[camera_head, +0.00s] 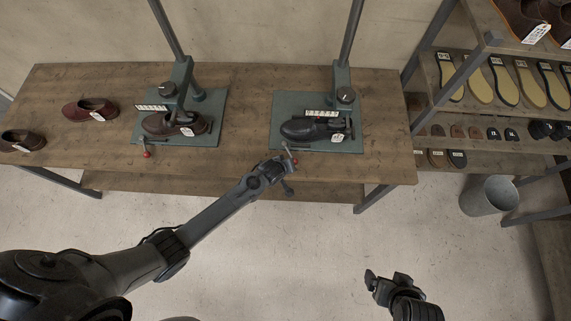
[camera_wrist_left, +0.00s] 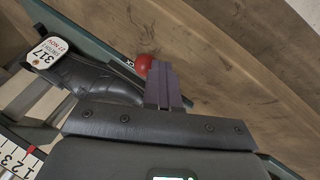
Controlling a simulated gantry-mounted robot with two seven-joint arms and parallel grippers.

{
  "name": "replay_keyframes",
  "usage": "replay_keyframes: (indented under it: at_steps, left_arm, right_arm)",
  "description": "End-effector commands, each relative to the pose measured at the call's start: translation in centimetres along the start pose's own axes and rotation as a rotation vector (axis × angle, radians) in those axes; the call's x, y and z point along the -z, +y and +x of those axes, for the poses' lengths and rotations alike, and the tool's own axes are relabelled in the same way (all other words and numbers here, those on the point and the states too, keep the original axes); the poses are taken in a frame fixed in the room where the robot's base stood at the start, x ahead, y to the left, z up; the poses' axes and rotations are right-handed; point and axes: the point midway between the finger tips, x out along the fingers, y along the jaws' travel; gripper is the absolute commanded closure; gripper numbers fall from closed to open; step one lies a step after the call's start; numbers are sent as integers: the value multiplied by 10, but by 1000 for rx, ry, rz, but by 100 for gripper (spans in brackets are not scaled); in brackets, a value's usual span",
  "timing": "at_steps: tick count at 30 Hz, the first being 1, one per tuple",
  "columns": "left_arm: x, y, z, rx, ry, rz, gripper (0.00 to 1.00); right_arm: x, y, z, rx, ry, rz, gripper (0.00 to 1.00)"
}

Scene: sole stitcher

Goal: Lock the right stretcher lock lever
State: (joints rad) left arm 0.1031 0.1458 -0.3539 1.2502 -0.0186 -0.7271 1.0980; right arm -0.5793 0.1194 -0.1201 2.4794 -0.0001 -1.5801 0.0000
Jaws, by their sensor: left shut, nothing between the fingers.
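The right stretcher (camera_head: 322,146) is a green machine on the bench with a black shoe (camera_head: 312,129) on it. Its lock lever ends in a red ball knob (camera_head: 294,161) at the front left of its base. My left gripper (camera_head: 288,160) is at this knob, in front of the base. In the left wrist view the red knob (camera_wrist_left: 144,64) shows just beside the shut fingers (camera_wrist_left: 162,75); I cannot tell whether they touch. The lever's rod is mostly hidden. My right gripper (camera_head: 382,282) is low over the floor, away from the bench, its fingers apart and empty.
The left stretcher (camera_head: 208,128) holds a brown shoe (camera_head: 176,124) and has its own red knob (camera_head: 147,155). Loose brown shoes stand at the bench's left. A shoe rack (camera_head: 490,50) and a grey bin (camera_head: 488,196) are at the right. The floor in front is clear.

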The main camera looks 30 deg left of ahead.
Motion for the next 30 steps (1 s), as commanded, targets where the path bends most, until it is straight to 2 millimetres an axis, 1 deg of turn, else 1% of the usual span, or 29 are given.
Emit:
replay_keyframes:
  at_steps: [20,23,26,30]
  left_arm:
    - [0,0,0,-1,0,-2,100]
    - [-1,-1,-4,-1,-1,-1,100]
    - [-2,-5,-10,0,-3,0,100]
    - [-3,-14,-23,1,-4,2,100]
  right_arm:
    - [0,1,-2,-2,-1,-2,10]
    - [2,0,-7,0,-1,1,10]
    - [5,0,-16,2,0,2,10]
    - [11,1,-34,2,0,3,10]
